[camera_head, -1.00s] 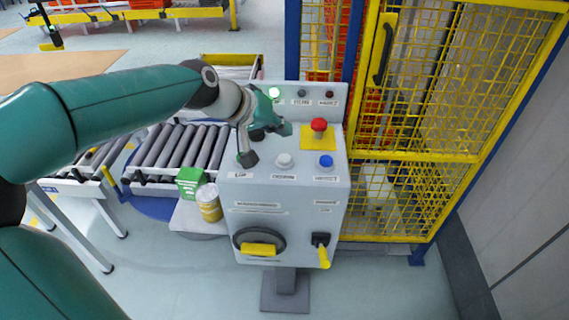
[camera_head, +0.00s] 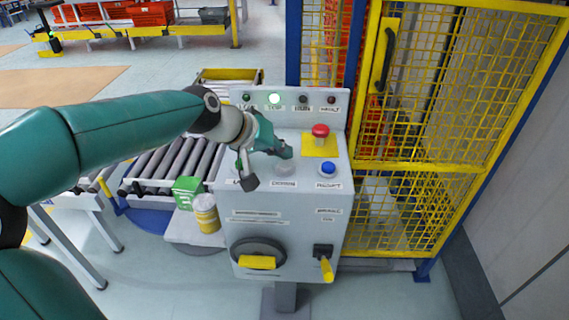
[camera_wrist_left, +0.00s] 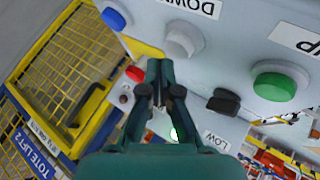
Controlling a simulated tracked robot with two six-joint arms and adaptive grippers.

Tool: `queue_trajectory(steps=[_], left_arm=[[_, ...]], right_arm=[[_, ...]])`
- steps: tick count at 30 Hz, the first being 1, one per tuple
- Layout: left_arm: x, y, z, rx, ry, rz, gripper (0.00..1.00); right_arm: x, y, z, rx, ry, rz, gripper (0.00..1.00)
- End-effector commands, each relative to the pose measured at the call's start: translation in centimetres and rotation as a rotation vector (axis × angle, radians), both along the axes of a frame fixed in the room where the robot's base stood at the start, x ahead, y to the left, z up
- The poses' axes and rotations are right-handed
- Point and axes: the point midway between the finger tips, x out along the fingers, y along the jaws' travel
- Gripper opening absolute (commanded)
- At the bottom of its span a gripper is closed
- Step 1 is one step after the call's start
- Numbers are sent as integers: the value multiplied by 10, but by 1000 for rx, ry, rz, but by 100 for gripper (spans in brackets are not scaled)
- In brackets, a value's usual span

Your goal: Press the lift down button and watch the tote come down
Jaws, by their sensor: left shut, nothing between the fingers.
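The grey control panel (camera_head: 310,150) stands upright before me. On it the white button (camera_head: 285,169) labelled DOWN is partly covered by my gripper; it shows clearly in the left wrist view (camera_wrist_left: 183,40). The green UP button (camera_wrist_left: 275,83) shows in the wrist view and is hidden in the head view. My left gripper (camera_head: 267,167) is shut and empty, just over the panel by the white button; in the wrist view its fingertips (camera_wrist_left: 160,68) look close to that button, contact unclear. Orange totes (camera_head: 357,40) show behind the cage mesh; which one the lift carries is unclear. My right gripper is out of view.
A red mushroom button (camera_head: 320,131) on a yellow plate and a blue button (camera_head: 327,169) are on the panel. A green box (camera_head: 187,192) and a yellow-labelled jar (camera_head: 207,214) stand on a side shelf. A yellow mesh cage (camera_head: 420,120) is at right, a roller conveyor (camera_head: 165,165) at left.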

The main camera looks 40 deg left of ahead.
Motion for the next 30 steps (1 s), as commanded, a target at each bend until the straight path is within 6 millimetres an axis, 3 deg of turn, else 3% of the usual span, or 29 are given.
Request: queue_trajectory(steps=[30], left_arm=[[0, 0, -6, 0, 0, 0, 0]], right_arm=[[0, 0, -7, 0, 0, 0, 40]])
